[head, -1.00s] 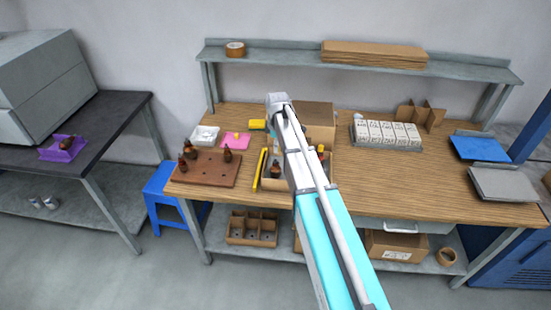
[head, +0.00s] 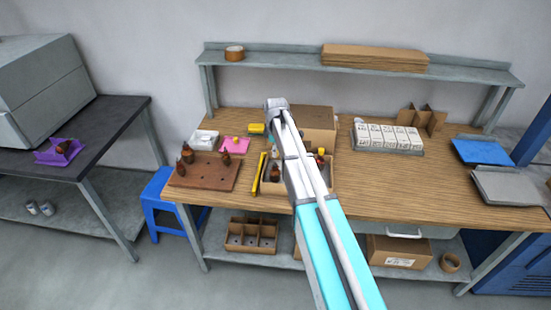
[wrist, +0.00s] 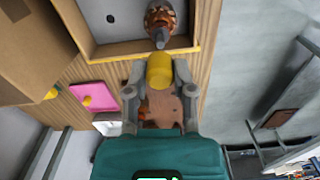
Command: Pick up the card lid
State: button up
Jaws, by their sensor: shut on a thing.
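Brown cardboard (head: 313,117) stands at the back middle of the bench; it also shows at the left of the wrist view (wrist: 40,50). I cannot tell if it is the card lid or a box. Flat card sheets (head: 374,56) lie on the upper shelf. My gripper (wrist: 160,90) is hidden behind my arm in the head view. In the wrist view its fingers are on either side of a yellow cylindrical piece (wrist: 160,70) and appear shut on it, beside the open tray (wrist: 110,45). The cardboard is apart from the fingers.
An armature (wrist: 160,18) stands in the tray. White cartons (head: 388,138) and card dividers (head: 423,118) stand right. The bench front middle-right is clear.

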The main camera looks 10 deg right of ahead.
jog(key=shift+f+b, duration=1.25)
jog(key=shift+f, duration=0.35)
jog(key=shift+f+b, duration=0.3)
jog(key=shift+b, duration=0.05)
jog(key=o, duration=0.8)
jog(key=shift+c, duration=0.2)
jog(key=shift+r, duration=0.2)
notch_tip(320, 180, up, 12)
jog(key=p, duration=1.2)
jog(key=shift+r+p, duration=0.15)
jog(key=shift+p, duration=0.25)
jog(key=s+m, duration=1.3)
jog(key=s, duration=1.6)
jog(key=shift+m, duration=0.3)
